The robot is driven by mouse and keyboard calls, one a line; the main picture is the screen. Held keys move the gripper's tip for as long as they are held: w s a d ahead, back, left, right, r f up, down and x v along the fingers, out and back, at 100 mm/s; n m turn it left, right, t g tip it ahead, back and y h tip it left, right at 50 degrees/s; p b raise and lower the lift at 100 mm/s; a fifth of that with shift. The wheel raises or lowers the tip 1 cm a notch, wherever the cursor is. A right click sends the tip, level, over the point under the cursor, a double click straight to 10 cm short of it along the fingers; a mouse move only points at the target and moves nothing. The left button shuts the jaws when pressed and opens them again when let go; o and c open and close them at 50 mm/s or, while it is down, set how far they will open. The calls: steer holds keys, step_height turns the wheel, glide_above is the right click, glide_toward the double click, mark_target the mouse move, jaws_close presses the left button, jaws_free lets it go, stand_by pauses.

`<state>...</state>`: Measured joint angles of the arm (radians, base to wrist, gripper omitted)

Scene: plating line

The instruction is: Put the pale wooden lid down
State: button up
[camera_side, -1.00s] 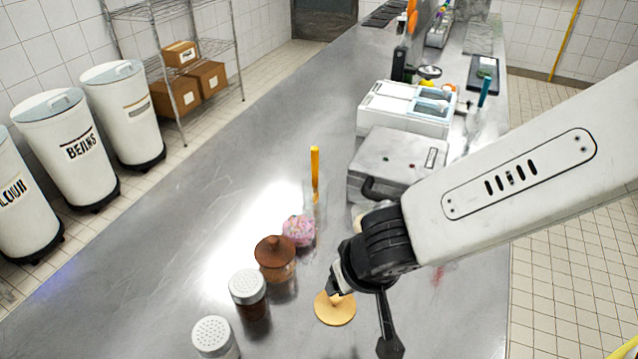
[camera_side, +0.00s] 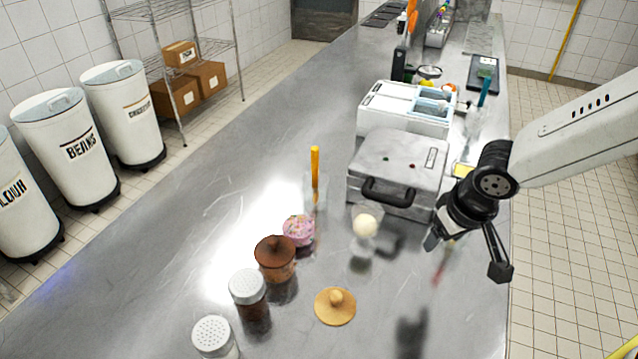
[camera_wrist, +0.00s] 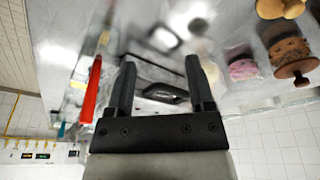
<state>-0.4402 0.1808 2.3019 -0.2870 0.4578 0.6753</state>
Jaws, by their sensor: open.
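The pale wooden lid (camera_side: 335,306) lies flat on the steel counter with its round knob up, in front of the brown-lidded jar. It also shows at the top right edge of the wrist view (camera_wrist: 282,8). My gripper (camera_side: 468,258) is open and empty, raised above the counter to the right of the lid and apart from it. In the wrist view its two fingers (camera_wrist: 160,85) are spread with nothing between them.
A brown-lidded jar (camera_side: 276,262), a pink sprinkled item (camera_side: 298,231) and two shakers (camera_side: 248,292) stand left of the lid. A glass with a pale ball (camera_side: 366,225) stands before the grey press (camera_side: 398,165).

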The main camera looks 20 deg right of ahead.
steer(key=s+d, duration=0.5)
steer(key=d, duration=0.8)
steer(key=shift+d+f, duration=0.15)
steer(key=shift+f, duration=0.25)
